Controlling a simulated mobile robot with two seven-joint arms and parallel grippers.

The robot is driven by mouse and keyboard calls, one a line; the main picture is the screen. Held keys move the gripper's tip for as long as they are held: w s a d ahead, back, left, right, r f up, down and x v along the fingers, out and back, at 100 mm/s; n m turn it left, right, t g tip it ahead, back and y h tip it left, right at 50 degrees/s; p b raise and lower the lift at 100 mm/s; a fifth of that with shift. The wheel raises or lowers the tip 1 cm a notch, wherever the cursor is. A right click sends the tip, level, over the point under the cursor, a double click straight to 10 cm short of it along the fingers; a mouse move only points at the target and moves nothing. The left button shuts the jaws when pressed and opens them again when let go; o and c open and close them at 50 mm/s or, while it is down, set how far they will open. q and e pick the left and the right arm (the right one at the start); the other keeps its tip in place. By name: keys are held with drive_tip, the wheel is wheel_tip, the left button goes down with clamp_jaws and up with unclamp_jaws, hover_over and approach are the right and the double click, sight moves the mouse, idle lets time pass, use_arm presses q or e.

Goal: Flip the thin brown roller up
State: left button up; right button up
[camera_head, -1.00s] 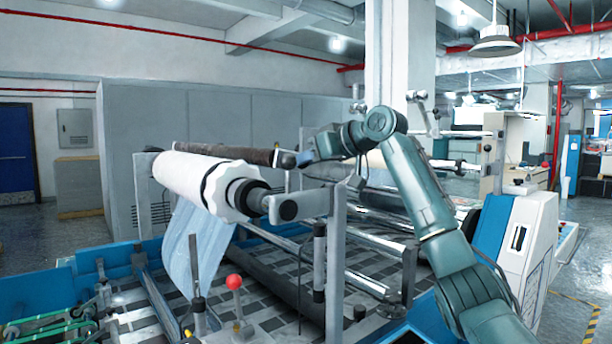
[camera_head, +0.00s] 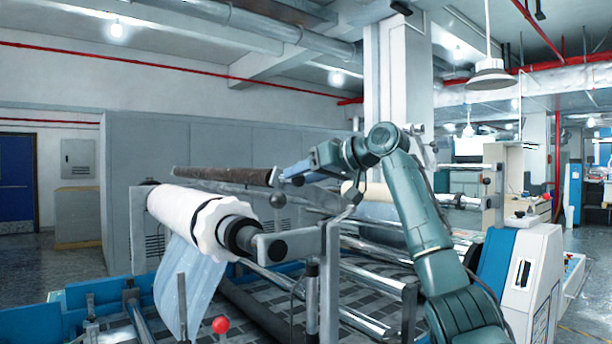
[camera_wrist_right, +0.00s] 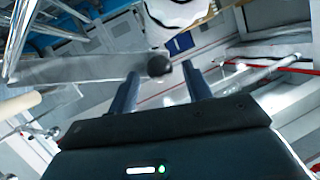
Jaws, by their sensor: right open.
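The thin brown roller (camera_head: 222,175) lies almost level above and behind the thick white roll (camera_head: 192,208) in the head view, with a gap between them. My right gripper (camera_head: 285,174) is at the roller's right end; whether it touches is unclear. In the right wrist view my right gripper's two fingers (camera_wrist_right: 161,88) are apart, with nothing clearly held between them. A black round knob (camera_wrist_right: 159,65) shows beyond them, and I cannot make out the brown roller there. My left gripper is not in view.
A grey arm with a black end knob (camera_head: 277,248) supports the white roll's near end. A red ball-topped lever (camera_head: 221,324) stands in front. A metal upright (camera_head: 330,285) and several bars lie under my right arm. Grey cabinets (camera_head: 240,145) stand behind.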

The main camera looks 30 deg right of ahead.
use_arm(q)
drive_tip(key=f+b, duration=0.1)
drive_tip(key=b, duration=0.2)
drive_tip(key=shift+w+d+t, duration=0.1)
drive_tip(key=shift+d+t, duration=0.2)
use_arm(e)
drive_tip(key=v, duration=1.3)
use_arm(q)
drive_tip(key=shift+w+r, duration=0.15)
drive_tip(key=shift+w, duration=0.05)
